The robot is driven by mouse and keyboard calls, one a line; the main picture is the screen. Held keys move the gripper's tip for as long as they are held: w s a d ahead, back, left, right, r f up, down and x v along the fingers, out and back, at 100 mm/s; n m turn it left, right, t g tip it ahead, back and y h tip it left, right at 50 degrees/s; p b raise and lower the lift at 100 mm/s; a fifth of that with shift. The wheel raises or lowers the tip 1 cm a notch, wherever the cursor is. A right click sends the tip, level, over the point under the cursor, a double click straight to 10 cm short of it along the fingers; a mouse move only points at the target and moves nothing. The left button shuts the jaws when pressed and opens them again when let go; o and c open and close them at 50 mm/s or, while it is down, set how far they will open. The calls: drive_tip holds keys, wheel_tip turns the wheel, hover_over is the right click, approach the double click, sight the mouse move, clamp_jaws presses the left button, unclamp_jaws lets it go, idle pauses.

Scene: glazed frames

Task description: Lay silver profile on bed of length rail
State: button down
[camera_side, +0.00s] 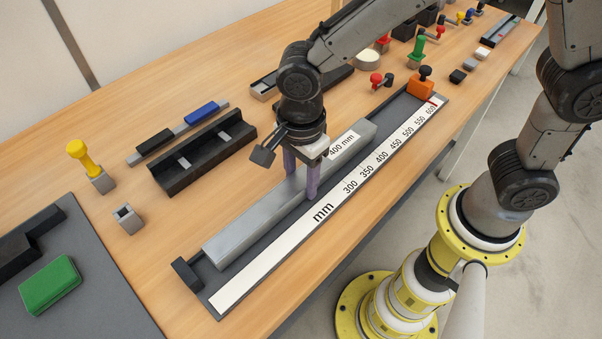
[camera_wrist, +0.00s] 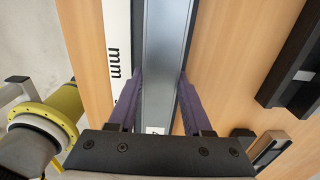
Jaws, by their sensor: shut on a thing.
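The silver profile (camera_side: 246,221) is a long grey bar with a "400 mm" label. It lies lengthwise over the dark bed of the length rail (camera_side: 222,286), beside the white mm scale (camera_side: 264,262). I cannot tell whether its underside touches the bed. My gripper (camera_side: 300,185) is shut on the profile near its middle, one purple finger on each side. In the wrist view the profile (camera_wrist: 167,60) runs between the fingers (camera_wrist: 155,105), parallel to the scale (camera_wrist: 119,50). The rail has a black end stop (camera_side: 187,274) at the near end and an orange block (camera_side: 421,87) at the far end.
Behind the rail are a black channel fixture (camera_side: 205,155), a blue-handled tool (camera_side: 202,112), a yellow-knobbed piece (camera_side: 90,165) and a small metal block (camera_side: 127,218). A grey mat with a green box (camera_side: 50,286) is at left. Red and green knobbed pieces stand behind the far end.

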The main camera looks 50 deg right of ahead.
drive_tip(key=shift+c, duration=1.3)
unclamp_jaws()
wheel_tip(320, 180, up, 20)
drive_tip(key=d+r+m, duration=0.2)
drive_tip(key=d+r, duration=0.1)
drive_tip(key=d, duration=0.3)
drive_tip(key=s+d+n+t, duration=0.25)
drive_tip(key=s+d, duration=0.25)
drive_tip(key=d, duration=0.4)
drive_tip(key=s+d+f+n+t, duration=0.1)
drive_tip(key=s+d+f+n, duration=0.2)
drive_tip(key=n, duration=0.5)
drive_tip(key=s+d+f+n+t, duration=0.2)
drive_tip(key=f+n, duration=0.3)
drive_tip(key=n, duration=0.4)
drive_tip(key=shift+s+d+f, duration=0.35)
drive_tip(key=shift+s+d, duration=0.15)
drive_tip(key=shift+s, duration=0.4)
